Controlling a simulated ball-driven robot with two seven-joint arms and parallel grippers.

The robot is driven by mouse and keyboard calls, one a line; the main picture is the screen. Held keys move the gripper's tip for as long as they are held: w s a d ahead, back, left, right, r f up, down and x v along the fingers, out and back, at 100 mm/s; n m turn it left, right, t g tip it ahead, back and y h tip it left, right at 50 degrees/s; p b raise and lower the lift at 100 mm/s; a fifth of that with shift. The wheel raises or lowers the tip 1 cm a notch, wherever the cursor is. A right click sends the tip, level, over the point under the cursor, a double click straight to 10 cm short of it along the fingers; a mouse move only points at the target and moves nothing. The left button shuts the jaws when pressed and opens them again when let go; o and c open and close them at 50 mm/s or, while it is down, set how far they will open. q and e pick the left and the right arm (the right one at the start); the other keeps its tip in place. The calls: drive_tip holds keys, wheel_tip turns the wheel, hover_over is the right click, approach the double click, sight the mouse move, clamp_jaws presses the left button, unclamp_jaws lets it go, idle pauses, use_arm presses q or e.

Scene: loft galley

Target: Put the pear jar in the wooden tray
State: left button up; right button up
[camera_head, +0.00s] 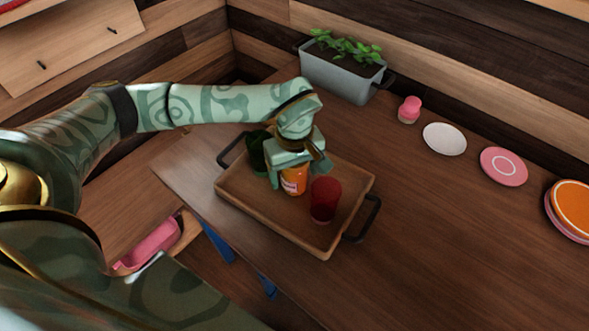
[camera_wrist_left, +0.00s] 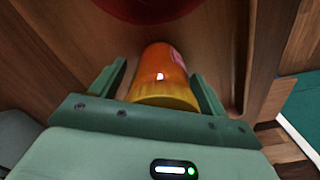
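The pear jar (camera_head: 294,182), orange with a pale label, appears upright inside the wooden tray (camera_head: 268,221), between a dark green cup and a red cup. My left gripper (camera_head: 297,176) reaches down over the jar from above, with one finger on each side. In the left wrist view the jar (camera_wrist_left: 163,75) lies between the fingertips (camera_wrist_left: 160,68), its yellow end nearest the palm. Narrow gaps show between the jar and both fingers, so the gripper looks open around it. My right gripper is not in view.
The red cup (camera_head: 325,199) stands close right of the jar; the green cup (camera_head: 257,152) is at its left. The tray has dark handles. Along the wall are a planter (camera_head: 341,82), a pink shaker (camera_head: 409,110) and several plates (camera_head: 503,167). The counter's right front is clear.

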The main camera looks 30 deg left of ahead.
use_arm(q)
wheel_tip(320, 180, up, 12)
drive_tip(key=p, duration=0.4)
drive_tip(key=shift+r, duration=0.15)
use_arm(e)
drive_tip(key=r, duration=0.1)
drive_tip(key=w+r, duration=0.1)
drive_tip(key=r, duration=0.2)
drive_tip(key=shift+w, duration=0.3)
